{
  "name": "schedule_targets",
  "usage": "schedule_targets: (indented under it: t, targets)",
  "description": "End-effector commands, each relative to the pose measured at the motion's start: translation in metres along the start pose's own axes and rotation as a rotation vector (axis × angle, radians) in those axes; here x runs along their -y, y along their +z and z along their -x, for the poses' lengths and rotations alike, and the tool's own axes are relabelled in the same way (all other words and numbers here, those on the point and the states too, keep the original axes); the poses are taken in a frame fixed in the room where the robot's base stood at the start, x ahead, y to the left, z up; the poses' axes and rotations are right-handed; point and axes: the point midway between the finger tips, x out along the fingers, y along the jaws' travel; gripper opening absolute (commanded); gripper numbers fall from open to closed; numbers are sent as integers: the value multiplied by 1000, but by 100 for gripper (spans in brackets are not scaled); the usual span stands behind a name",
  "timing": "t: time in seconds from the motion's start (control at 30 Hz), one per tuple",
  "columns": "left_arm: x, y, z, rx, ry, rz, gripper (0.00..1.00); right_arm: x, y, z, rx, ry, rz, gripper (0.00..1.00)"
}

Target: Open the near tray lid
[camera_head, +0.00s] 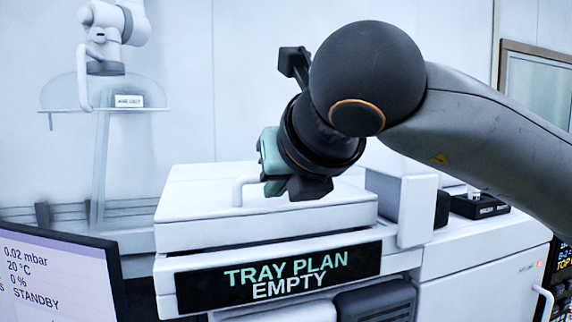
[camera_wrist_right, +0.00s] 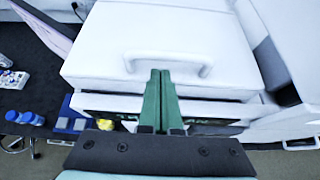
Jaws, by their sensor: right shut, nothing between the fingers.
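The near tray lid (camera_head: 190,222) is a white, flat-topped lid, lying down on the white unit above the "TRAY PLAN EMPTY" sign. It also fills the upper middle of the right wrist view (camera_wrist_right: 160,30). Its pale bar handle (camera_head: 238,190) stands near the front edge and shows in the right wrist view (camera_wrist_right: 203,69). My right gripper (camera_wrist_right: 160,74) is shut and empty. Its green fingers overlap the middle of the handle in the wrist view; whether they touch it I cannot tell. In the head view the wrist hides part of the handle. My left gripper is not in view.
The sign (camera_head: 279,276) is on the unit's front. A monitor (camera_head: 50,280) stands at the lower left. A grey and white block (camera_head: 402,205) sits right of the lid, with a small black device (camera_head: 480,207) beyond.

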Motion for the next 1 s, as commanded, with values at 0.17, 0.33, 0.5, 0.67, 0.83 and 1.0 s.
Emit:
schedule_targets:
  t: [0.17,0.33,0.5,0.67,0.83,1.0]
  targets:
    - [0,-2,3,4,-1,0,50,0,0,-15,0,1,0,0]
    - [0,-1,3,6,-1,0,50,0,0,-18,0,1,0,0]
    - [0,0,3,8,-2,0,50,0,0,-18,0,1,0,0]
    - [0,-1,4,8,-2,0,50,0,3,-18,0,1,-1,0]
    - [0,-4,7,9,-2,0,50,1,13,-17,0,2,0,0]
    - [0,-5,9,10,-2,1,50,2,18,-17,1,2,0,0]
